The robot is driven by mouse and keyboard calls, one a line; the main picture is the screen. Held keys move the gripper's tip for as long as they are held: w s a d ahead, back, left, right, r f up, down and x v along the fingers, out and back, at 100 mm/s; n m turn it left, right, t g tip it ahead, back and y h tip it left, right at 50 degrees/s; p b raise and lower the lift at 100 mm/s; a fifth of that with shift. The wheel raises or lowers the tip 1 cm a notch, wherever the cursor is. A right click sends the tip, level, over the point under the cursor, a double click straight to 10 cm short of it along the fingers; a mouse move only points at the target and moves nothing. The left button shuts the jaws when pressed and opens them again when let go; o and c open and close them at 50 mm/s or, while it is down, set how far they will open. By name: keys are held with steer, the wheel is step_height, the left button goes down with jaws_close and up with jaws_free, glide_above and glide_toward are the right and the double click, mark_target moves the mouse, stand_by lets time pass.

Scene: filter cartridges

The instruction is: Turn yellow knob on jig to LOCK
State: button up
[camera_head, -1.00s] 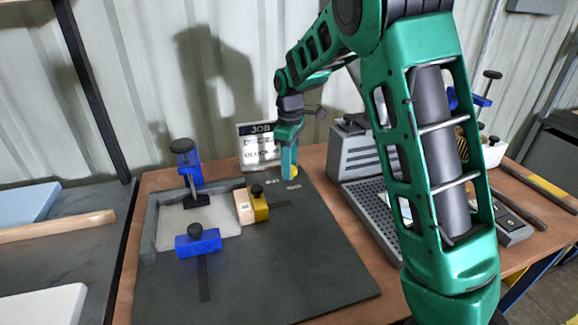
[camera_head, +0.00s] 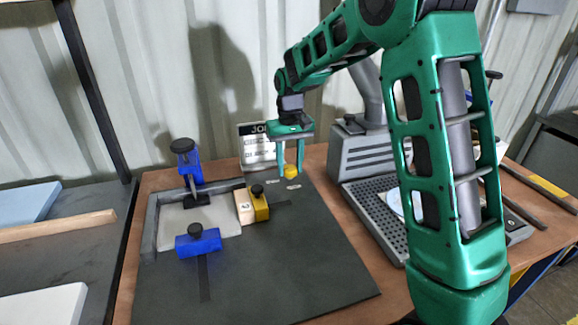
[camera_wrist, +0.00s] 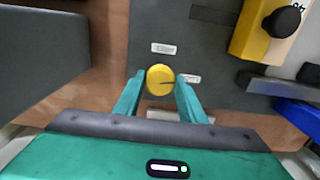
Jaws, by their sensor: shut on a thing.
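The yellow knob (camera_head: 291,171) stands on the dark jig board (camera_head: 290,240) near its far edge. In the wrist view the knob (camera_wrist: 160,79) is round, with a dark line running from its middle toward the right. My gripper (camera_head: 290,174) reaches down over it and is shut on the knob, one finger on each side. Two small white labels lie on the board by the knob, one label (camera_wrist: 163,48) above it and another label (camera_wrist: 191,78) at its right, partly behind a finger. Their lettering is too small to read.
A yellow block with a black knob (camera_head: 258,203) stands left of my gripper. Blue clamps (camera_head: 198,243) stand at the grey-framed tray (camera_head: 152,225). A JOB sign (camera_head: 256,150) stands behind. A grey machine (camera_head: 360,155) stands at the right. The board's front is clear.

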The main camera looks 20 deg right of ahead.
mark_target(290, 168)
steer(key=shift+w+r+m, duration=0.2)
steer(key=shift+m, duration=0.9)
steer(key=o, duration=1)
steer(key=shift+s+f, duration=0.1)
steer(key=shift+f, duration=0.05)
steer(key=shift+o, duration=0.2)
step_height(290, 168, up, 11)
steer(key=shift+f, duration=0.1)
